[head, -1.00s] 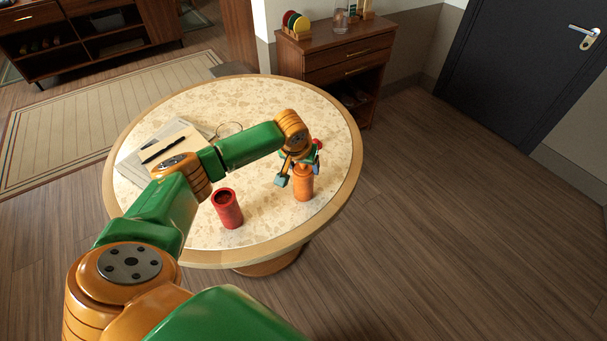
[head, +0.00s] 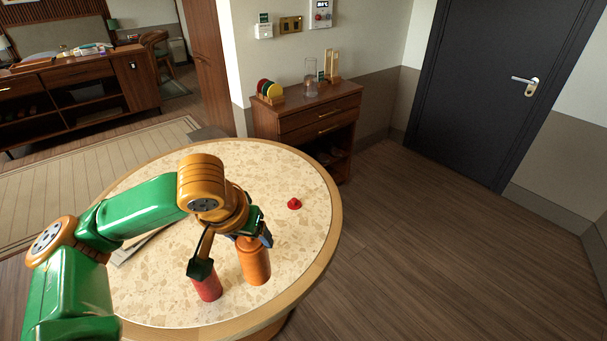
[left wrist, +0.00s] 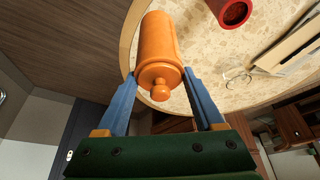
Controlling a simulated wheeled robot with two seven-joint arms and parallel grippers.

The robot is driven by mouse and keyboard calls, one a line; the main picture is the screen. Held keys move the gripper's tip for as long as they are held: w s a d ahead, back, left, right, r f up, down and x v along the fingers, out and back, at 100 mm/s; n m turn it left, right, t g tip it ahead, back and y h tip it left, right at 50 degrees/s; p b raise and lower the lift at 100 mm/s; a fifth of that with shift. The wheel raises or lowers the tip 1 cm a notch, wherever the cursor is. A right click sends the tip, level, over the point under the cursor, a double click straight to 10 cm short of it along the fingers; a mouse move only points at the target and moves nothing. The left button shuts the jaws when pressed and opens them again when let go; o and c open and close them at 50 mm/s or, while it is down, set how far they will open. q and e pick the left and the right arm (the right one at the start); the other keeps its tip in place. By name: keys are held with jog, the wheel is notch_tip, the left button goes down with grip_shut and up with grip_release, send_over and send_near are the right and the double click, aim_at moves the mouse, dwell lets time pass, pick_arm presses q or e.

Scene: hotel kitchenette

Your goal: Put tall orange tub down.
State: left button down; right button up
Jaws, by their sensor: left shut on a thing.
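The tall orange tub (head: 255,262) is a cylinder over the near right part of the round table. In the left wrist view the tub (left wrist: 158,45) lies between my blue fingers, its knobbed end toward the palm. My left gripper (head: 235,252) is shut on it; the left wrist view also shows the gripper (left wrist: 162,85). I cannot tell whether the tub's base touches the tabletop. My right gripper is not in view.
A red tub (head: 208,288), open-topped in the left wrist view (left wrist: 234,12), stands left of the orange tub, partly behind a finger. A small red lid-like piece (head: 294,203) lies on the round table (head: 318,215). Papers lie at left, partly behind my arm. The table's right side is mostly clear.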

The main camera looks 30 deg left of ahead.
pick_arm(q)
jog(key=s+d+r+m+h, duration=0.2)
jog(key=d+r+m, duration=0.5)
jog(key=d, duration=0.4)
jog(key=shift+s+d+r+h, duration=0.2)
jog(key=shift+s+d+h, duration=0.05)
jog(key=shift+s+h, duration=0.15)
jog(key=shift+w, duration=0.1)
